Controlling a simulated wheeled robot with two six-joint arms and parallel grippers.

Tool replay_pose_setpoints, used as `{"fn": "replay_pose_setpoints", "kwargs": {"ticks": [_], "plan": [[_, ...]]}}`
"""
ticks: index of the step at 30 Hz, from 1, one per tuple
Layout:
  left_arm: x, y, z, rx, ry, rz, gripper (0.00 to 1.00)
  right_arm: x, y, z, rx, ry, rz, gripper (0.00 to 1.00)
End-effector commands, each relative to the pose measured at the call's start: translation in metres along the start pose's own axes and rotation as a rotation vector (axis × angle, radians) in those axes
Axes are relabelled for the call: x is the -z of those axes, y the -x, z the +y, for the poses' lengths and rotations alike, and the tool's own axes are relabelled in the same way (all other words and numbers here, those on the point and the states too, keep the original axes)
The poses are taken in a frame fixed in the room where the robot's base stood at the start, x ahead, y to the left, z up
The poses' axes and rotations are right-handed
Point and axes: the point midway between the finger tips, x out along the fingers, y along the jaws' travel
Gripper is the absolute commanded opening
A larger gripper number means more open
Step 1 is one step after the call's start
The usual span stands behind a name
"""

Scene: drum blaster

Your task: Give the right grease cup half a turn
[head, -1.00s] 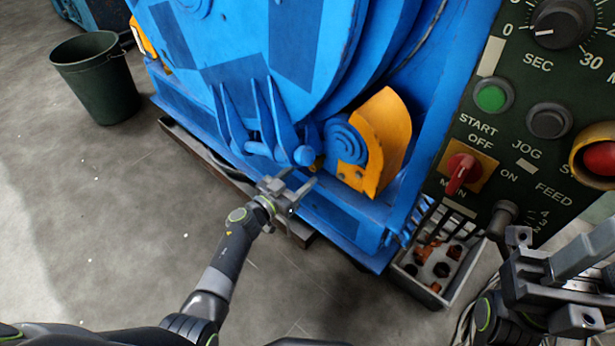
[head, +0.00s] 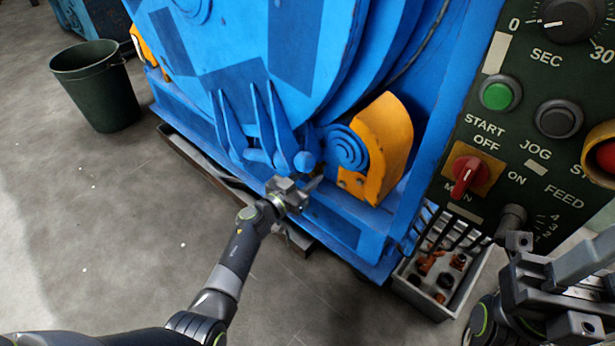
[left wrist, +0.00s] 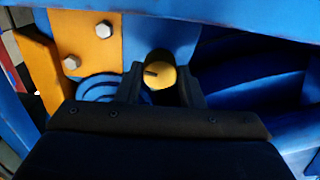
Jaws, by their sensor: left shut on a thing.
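The right grease cup (left wrist: 160,76) shows in the left wrist view as a round yellow cap with a dark mark pointing left. My left gripper (left wrist: 161,88) is shut on it, one finger on each side. In the head view my left gripper (head: 303,184) is at the lower front of the blue drum machine, just below the blue ball end and left of the orange guard. The cup is hidden there behind the gripper. My right gripper (head: 553,278) is at the lower right, in front of the control panel; its jaw opening is unclear.
The blue machine (head: 320,215) carries an orange guard (head: 383,145) beside the cup. The green control panel (head: 520,130) stands at right. A grey bin of parts (head: 425,301) sits below it. A dark green bucket (head: 98,90) stands at far left. The floor in front is open.

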Motion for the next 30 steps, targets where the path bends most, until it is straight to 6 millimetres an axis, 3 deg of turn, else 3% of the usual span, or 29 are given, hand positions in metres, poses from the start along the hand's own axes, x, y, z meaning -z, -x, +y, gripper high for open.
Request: {"fn": "replay_pose_setpoints", "kwargs": {"ticks": [21,22,27,30], "plan": [[-0.0004,0.0006,-0.0002,0.0,-0.125,0.0,0.12,0.0006,-0.0045,0.0006,0.019,-0.012,-0.013,0.36],[-0.0004,0.0006,-0.0002,0.0,-0.125,0.0,0.36,0.0006,-0.0045,0.0006,0.019,-0.012,-0.014,0.36],[-0.0004,0.0006,-0.0002,0.0,-0.124,0.0,0.56,0.0006,-0.0045,0.0007,0.017,-0.011,-0.013,0.36],[-0.0003,0.0005,-0.0002,0.0,-0.124,0.0,0.56,0.0006,-0.0046,0.0007,0.016,-0.01,-0.013,0.36]]}}
